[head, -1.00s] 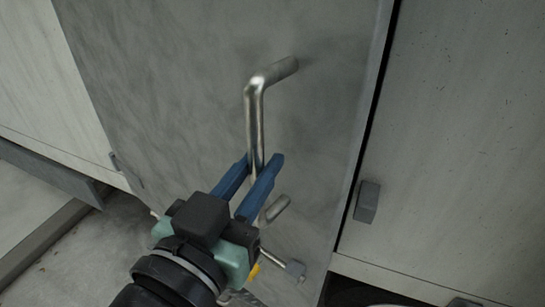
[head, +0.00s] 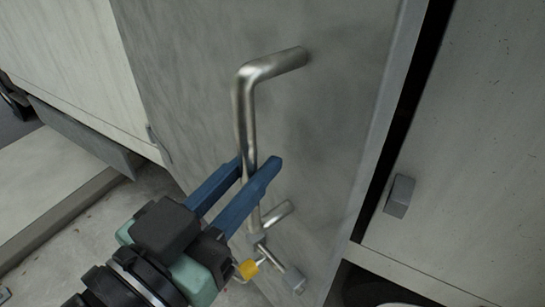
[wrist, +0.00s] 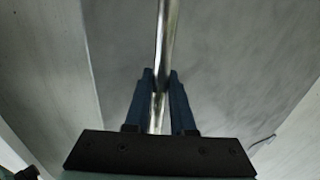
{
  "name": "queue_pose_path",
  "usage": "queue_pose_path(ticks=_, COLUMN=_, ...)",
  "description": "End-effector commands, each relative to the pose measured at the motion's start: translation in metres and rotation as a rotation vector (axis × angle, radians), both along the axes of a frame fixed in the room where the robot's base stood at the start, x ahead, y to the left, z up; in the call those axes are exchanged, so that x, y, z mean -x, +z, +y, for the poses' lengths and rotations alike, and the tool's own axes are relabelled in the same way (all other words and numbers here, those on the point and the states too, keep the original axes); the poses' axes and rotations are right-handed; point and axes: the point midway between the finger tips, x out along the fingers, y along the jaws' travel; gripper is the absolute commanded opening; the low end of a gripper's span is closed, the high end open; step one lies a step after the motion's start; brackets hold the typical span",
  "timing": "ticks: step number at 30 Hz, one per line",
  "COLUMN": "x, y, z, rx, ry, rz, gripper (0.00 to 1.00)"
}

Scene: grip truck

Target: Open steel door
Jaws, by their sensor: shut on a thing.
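The grey steel door (head: 200,70) fills the middle of the head view. Its right edge stands away from the pale panel beside it, with a dark gap between. A shiny metal bar handle (head: 246,115) is fixed to the door. My gripper (head: 260,166) is shut on the lower part of the handle's upright bar, with one blue finger on each side. In the wrist view the handle (wrist: 163,60) runs up between the two fingers (wrist: 163,75).
A small grey block (head: 399,196) sits on the pale right panel (head: 480,140). A latch rod with a yellow padlock (head: 248,269) is below the handle. A pale panel (head: 70,60) and a grey ledge (head: 80,137) are at left. Concrete floor shows at lower left.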

Motion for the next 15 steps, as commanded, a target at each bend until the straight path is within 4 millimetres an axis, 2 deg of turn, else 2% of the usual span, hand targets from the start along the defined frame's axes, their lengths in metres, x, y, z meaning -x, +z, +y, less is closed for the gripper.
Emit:
queue_pose_path(ticks=3, x=0.0029, y=0.0007, z=0.0077, rx=0.001, ry=0.009, rz=-0.003, gripper=0.0)
queue_pose_path(ticks=15, x=0.0054, y=0.0011, z=0.012, rx=0.002, ry=0.008, rz=-0.002, gripper=0.0)
